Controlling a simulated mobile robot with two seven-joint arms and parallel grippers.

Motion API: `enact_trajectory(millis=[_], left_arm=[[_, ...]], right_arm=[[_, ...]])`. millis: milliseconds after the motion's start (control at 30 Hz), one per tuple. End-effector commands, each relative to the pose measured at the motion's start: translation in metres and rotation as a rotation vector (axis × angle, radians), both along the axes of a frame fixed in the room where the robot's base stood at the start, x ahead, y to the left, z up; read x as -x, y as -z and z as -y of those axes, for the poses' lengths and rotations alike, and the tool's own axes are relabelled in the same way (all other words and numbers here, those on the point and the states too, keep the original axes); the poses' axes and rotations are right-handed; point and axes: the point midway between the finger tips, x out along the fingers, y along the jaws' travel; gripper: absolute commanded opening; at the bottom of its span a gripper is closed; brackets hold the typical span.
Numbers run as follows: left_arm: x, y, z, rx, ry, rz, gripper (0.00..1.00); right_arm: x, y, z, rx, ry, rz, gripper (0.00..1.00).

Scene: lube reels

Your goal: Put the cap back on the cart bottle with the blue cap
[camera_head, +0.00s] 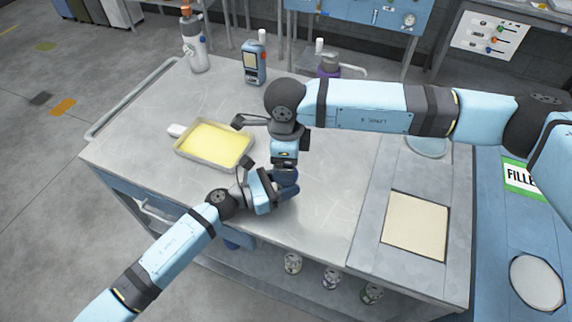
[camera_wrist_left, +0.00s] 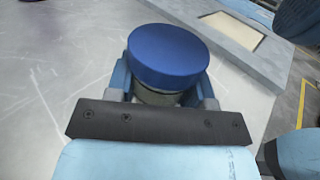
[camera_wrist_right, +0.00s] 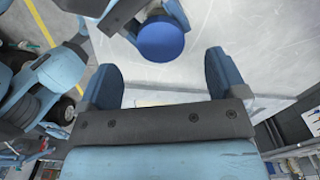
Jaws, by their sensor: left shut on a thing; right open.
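The bottle with the blue cap stands out in the left wrist view. Its blue cap (camera_wrist_left: 168,55) sits on top of a short grey body (camera_wrist_left: 160,97); I cannot tell how tightly. My left gripper (camera_head: 283,188) is shut on the grey body, one finger on each side below the cap. The cap also shows from above in the right wrist view (camera_wrist_right: 160,38). My right gripper (camera_wrist_right: 160,68) is open and empty, pointing down over the cart, with the cap just beyond its fingertips. In the head view the arms mostly hide the bottle and cap.
Several small containers (camera_head: 331,278) sit on the lower shelf.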

Motion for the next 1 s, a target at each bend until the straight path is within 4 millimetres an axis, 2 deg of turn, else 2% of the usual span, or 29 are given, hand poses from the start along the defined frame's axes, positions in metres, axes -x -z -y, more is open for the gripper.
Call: enact_trajectory(millis=[367,467,800,1000], left_arm=[[0.0,0.0,0.0,0.0,0.0,0.0,0.0],[0.0,0.0,0.0,0.0,0.0,0.0,0.0],[0.0,0.0,0.0,0.0,0.0,0.0,0.0],[0.0,0.0,0.0,0.0,0.0,0.0,0.0]], right_arm=[[-0.001,-0.003,0.0,0.001,-0.039,0.0,0.89],[-0.001,-0.008,0.0,0.0,-0.152,0.001,0.89],[-0.001,-0.031,0.001,0.003,-0.719,0.003,0.89],[0.0,-0.036,0.001,0.001,-0.863,0.0,0.89]])
